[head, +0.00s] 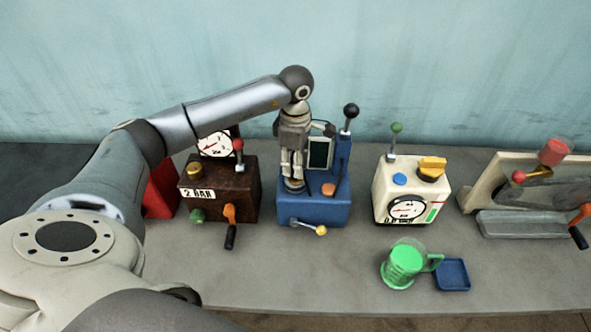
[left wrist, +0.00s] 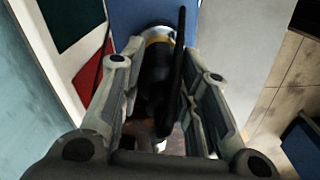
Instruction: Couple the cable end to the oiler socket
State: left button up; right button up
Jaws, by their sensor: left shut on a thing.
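My left gripper (head: 292,172) points down over the top of the blue machine (head: 318,212), left of its dark screen. In the left wrist view my gripper (left wrist: 158,120) is shut on a dark, rounded piece, which looks like the cable end (left wrist: 157,72). A brass-coloured ring (left wrist: 158,35) shows at its far end, against a blue surface. A thin black strip runs along its right side. In the head view the fingers hide most of the held piece and the spot below it. I cannot tell whether it is seated in a socket. My right gripper is not in view.
A dark brown box (head: 219,207) with a gauge stands close at left, a cream box (head: 409,188) with knobs at right. The blue machine has a tall black-knobbed lever (head: 350,112). A green jug (head: 404,265) and small blue tray (head: 452,275) stand in front.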

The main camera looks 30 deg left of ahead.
pick_arm(q)
jog(key=shift+c, duration=1)
jog(key=shift+r, duration=0.15)
jog(key=shift+w+r+b, duration=0.1)
jog(key=shift+r+b, duration=0.4)
jog(key=shift+b, duration=0.25)
jog(key=s+d+r+b, duration=0.2)
jog(key=s+r, duration=0.4)
jog(key=s+d+r+b, duration=0.3)
jog(key=s+r, duration=0.2)
jog(key=s, duration=0.2)
jog(key=shift+d+r, duration=0.35)
jog(key=shift+r, duration=0.05)
